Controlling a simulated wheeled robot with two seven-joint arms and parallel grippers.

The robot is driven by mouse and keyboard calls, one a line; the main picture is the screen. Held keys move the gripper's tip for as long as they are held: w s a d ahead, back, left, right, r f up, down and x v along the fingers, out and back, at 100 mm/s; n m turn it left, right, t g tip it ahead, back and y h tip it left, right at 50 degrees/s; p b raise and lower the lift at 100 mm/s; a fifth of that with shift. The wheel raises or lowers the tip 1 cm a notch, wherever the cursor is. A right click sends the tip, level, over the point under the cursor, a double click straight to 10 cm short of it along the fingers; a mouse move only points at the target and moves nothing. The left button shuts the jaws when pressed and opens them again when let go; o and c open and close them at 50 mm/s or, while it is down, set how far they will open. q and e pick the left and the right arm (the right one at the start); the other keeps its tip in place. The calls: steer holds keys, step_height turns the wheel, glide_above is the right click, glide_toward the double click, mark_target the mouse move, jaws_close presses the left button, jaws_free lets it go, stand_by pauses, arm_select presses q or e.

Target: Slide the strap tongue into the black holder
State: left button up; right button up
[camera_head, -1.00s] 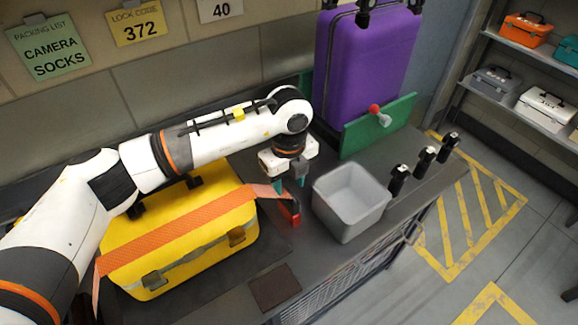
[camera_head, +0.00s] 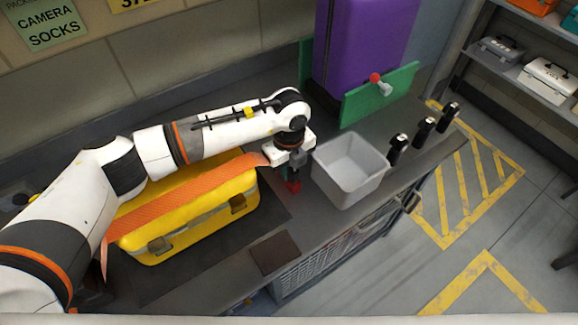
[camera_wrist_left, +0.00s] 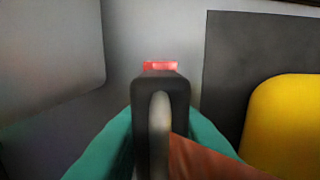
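An orange strap (camera_head: 195,197) runs across the yellow case (camera_head: 190,225), and its end reaches my left gripper (camera_head: 294,171). In the left wrist view, the teal fingers of my left gripper (camera_wrist_left: 158,130) flank a dark loop-shaped piece with a pale slot-like middle, and the strap (camera_wrist_left: 205,160) comes out between them. The gripper appears shut on the strap tongue, which is mostly hidden. The black holder, with a red part (camera_head: 293,186), stands on the bench right under the fingers; the red part also shows in the wrist view (camera_wrist_left: 160,66). Whether the tongue is inside cannot be told. My right gripper is not in view.
A grey bin (camera_head: 350,185) stands close to the right of the gripper. A purple suitcase (camera_head: 362,50) and a green panel (camera_head: 375,95) are behind. Several black posts (camera_head: 397,148) line the bench's right end. A brown patch (camera_head: 275,253) lies in front.

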arm_select(q)
jaws_close()
steer(key=o, duration=0.7)
jaws_free()
steer(key=shift+r, duration=0.1)
